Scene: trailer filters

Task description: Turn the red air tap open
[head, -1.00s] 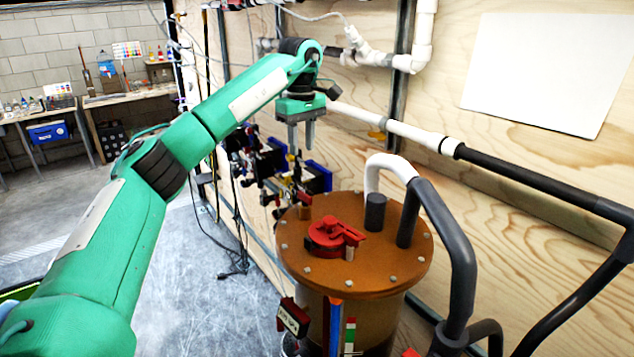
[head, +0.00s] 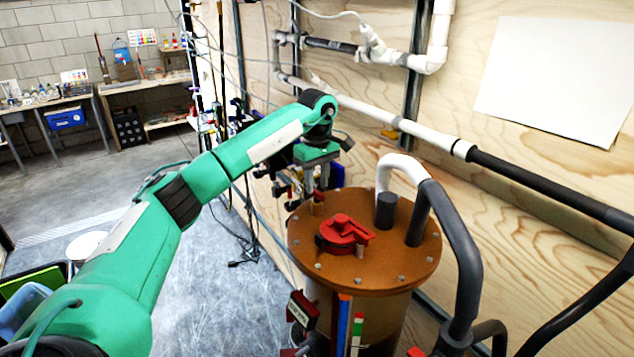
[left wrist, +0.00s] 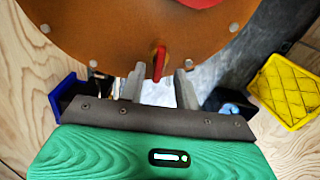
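The red air tap (head: 318,196) is a small red handle at the back-left edge of the brown round tank lid (head: 375,270). In the left wrist view the tap (left wrist: 159,62) is a narrow upright red handle with an orange-yellow edge. My left gripper (head: 317,187) points down right at the tap, and its fingers hide part of it. In the left wrist view the gripper (left wrist: 159,72) is open, with one finger on each side of the handle and a visible gap on both sides. My right gripper is not in view.
A larger red cap with a handle (head: 343,232) sits on the lid. Grey and white pipes (head: 455,235) rise at its right. A plywood wall (head: 520,170) stands behind. A yellow crate (left wrist: 290,90) lies on the floor. The floor left of the tank is mostly clear.

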